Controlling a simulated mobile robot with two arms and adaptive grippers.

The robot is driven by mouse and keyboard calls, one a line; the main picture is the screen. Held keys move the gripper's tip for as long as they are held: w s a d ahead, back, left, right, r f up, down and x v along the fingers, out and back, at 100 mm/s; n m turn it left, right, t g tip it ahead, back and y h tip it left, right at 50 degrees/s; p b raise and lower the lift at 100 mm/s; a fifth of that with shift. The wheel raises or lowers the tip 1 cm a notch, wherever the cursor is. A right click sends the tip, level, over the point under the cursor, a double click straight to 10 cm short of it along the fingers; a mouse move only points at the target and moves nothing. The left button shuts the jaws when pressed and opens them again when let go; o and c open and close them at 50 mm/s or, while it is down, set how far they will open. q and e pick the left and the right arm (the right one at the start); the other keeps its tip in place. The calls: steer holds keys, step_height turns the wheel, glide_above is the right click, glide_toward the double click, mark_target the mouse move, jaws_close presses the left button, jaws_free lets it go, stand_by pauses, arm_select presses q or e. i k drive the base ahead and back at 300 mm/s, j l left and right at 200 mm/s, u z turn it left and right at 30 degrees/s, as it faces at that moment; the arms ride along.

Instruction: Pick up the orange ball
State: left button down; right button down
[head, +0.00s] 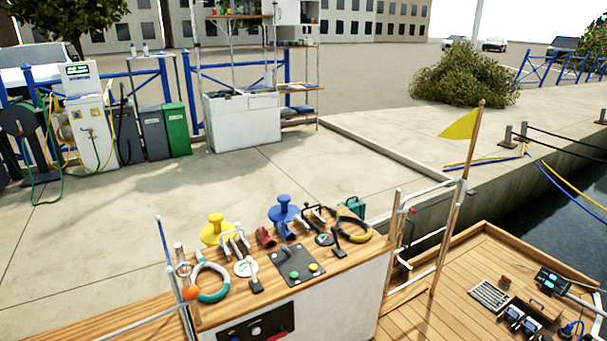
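The orange ball (191,293) is small and sits at the left end of the wooden-topped cockpit console (355,262). It is beside a teal and white ring (212,296) and close to a slanted post at the console's left edge. Whether it rests on the wood or against the ring is too small to tell. Neither of my grippers shows in the head view.
The console also carries a yellow winch (215,230), a blue winch (284,212), a dark button panel (297,265) and a yellow ring (353,230). A post with a yellow flag (459,124) rises at right.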

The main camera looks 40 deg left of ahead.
mark_target(190, 292)
steer(key=u, duration=1.95)
steer(key=i+j+z, duration=0.15)
steer(key=z, duration=0.25)
steer(key=j+z, duration=0.4)
steer(key=i+j+z, duration=0.1)
steer(key=z, duration=0.3)
steer(key=j, duration=0.1)
